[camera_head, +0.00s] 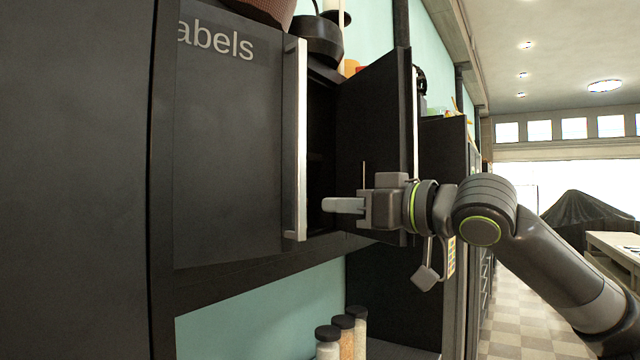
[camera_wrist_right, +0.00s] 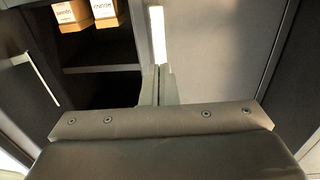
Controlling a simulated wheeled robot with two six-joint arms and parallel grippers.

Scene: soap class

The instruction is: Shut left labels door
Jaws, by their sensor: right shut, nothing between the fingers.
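The left labels door (camera_head: 228,140) is a dark panel with the cut-off word "abels" at its top and a long pale vertical handle (camera_head: 296,140) along its right edge. It looks nearly in line with the cabinet front; I cannot tell whether it is flush. My right gripper (camera_head: 328,205) is shut and empty, just right of the handle's lower part, in front of the dark opening. In the right wrist view, the gripper's fingers (camera_wrist_right: 158,86) are close to the handle (camera_wrist_right: 157,35) and the door panel (camera_wrist_right: 222,50); contact is unclear. My left gripper is out of view.
The neighbouring door (camera_head: 372,140) stands open to the right, behind my right gripper. Small labelled boxes (camera_wrist_right: 106,10) sit in the open cabinet. Several jars (camera_head: 343,325) stand below, and a dark pot (camera_head: 316,40) is on top.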

